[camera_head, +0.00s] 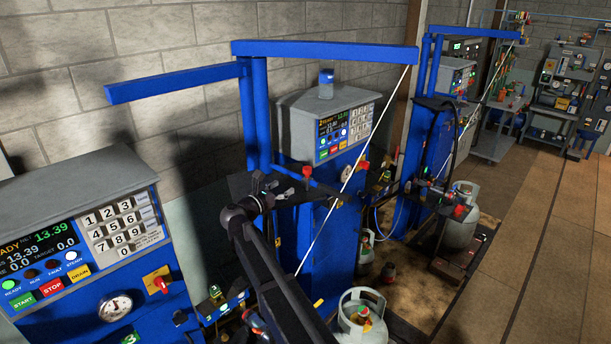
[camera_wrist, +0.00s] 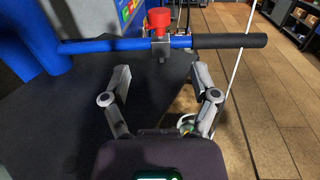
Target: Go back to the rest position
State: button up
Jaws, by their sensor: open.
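My gripper (camera_wrist: 165,85) is open in the wrist view, with its two grey fingers apart and nothing between them. Ahead of the fingertips a blue bar (camera_wrist: 95,46) with a black grip (camera_wrist: 228,41) runs across the view. A red knob (camera_wrist: 159,20) stands on the bar's middle. In the head view my dark arm reaches up from the bottom to the middle station, and its end is by a dark shelf there. A red knob (camera_head: 307,172) also shows just right of the arm's end.
A scale station with a keypad display (camera_head: 70,235) stands at the left, and another grey display box (camera_head: 340,125) at the middle. Blue overhead beams (camera_head: 325,51) cross above. Gas cylinders (camera_head: 362,312) stand at the lower middle and right (camera_head: 460,225). The floor at right (camera_head: 545,270) is clear.

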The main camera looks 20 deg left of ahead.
jog(key=d+f+m+g+h+b, duration=0.1)
jog(key=d+f+m+g+b, duration=0.15)
jog(key=d+f+m, duration=0.65)
jog(key=d+f+m+g+b, duration=0.1)
jog(key=d+f+g+b, duration=0.2)
jog(key=d, duration=1.1)
jog(key=d+f+m+g+h+b, duration=0.15)
jog(key=d+f+m+g, duration=0.45)
jog(key=d, duration=0.6)
jog(key=s+d+f+m+g+y+b, duration=0.2)
jog(key=s+d+f+m+y+b, duration=0.2)
jog(key=s+d+f+m, duration=0.4)
jog(key=s+d+f+m+g+y+b, duration=0.3)
jog(key=s+d+f+m, duration=0.5)
jog(key=s+d, duration=0.3)
jog(key=shift+d+m+g+y+b, duration=0.35)
jog(key=shift+d+b, duration=0.35)
jog(key=shift+d, duration=0.25)
